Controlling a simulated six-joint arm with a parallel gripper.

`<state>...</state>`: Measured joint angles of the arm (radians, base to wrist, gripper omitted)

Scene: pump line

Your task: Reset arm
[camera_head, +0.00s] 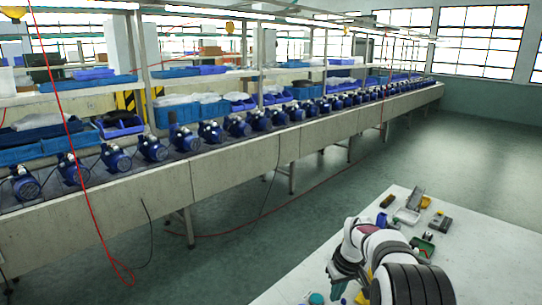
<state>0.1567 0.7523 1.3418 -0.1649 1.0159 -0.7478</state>
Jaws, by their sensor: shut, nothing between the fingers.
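My arm stands folded over the white table (480,261) at the bottom right. My gripper (340,283) is at the left of the arm, low over the table, small and dark in this view. It is shut and I see nothing held in it. The fingertips are hard to make out, and the arm hides part of the table behind it.
Small trays, a green box (422,245), a yellow-black item (440,222) and other small parts lie on the table's far side. A teal-capped item (316,299) is near the gripper. A long conveyor (230,165) with many blue pumps (115,157) runs behind, across open floor.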

